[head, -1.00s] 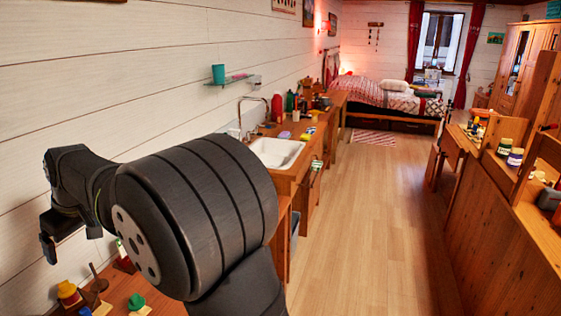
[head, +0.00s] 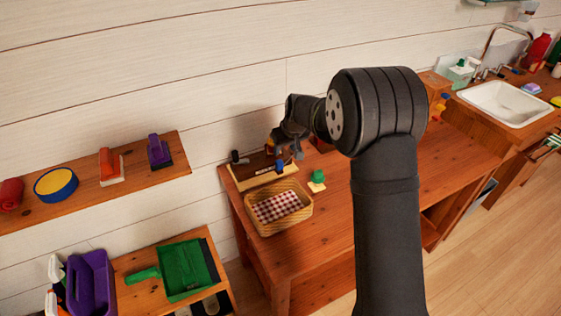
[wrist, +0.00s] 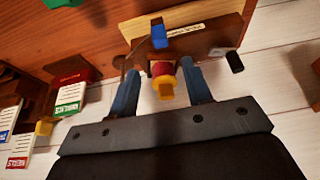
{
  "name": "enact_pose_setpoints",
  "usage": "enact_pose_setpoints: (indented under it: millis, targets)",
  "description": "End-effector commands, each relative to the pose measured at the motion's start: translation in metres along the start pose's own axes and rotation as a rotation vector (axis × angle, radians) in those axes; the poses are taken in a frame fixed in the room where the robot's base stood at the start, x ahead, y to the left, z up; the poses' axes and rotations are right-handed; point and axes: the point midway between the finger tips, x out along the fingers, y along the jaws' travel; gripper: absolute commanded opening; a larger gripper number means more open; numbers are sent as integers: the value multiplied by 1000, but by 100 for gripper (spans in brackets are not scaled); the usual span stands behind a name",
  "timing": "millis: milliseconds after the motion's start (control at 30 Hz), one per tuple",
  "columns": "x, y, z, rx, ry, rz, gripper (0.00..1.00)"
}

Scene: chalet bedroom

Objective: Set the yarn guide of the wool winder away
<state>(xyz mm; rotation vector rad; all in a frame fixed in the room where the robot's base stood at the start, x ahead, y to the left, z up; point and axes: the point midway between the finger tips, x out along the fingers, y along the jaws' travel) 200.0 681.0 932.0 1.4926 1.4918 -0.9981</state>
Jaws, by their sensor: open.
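The wool winder (head: 262,178) is a dark wooden stand on a pale board with a small label, on the wooden bench against the wall. In the wrist view, its wooden body (wrist: 200,38) carries a blue block (wrist: 158,38), a red and yellow knob-like part (wrist: 163,86) and a black handle (wrist: 235,62). I cannot tell for sure which part is the yarn guide. My gripper (wrist: 161,88) is open, its fingers on either side of the red and yellow part with gaps showing. In the head view my gripper (head: 283,153) is at the winder and hides part of it.
A wicker basket (head: 300,222) with checked cloth stands right in front of the winder. A green-knobbed cream block (head: 317,183) is to the right. Labelled boxes (wrist: 70,96) show in the wrist view. A wall shelf (head: 80,203) is left. The bench's right half is mostly clear.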

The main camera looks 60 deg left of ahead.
Motion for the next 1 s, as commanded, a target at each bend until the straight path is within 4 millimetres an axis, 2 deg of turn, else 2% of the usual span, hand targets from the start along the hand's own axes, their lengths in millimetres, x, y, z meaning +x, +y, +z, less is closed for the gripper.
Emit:
enact_pose_setpoints:
  millis: [33, 233, 500, 700, 1000]
  targets:
    - [12, 0, 1, 0, -2, -1, 45]
    - [53, 0, 1, 0, -2, -1, 45]
    - [92, 0, 0, -1, 0, 0, 45]
    - [104, 0, 0, -1, 1, 0, 45]
    - [105, 0, 0, -1, 1, 0, 44]
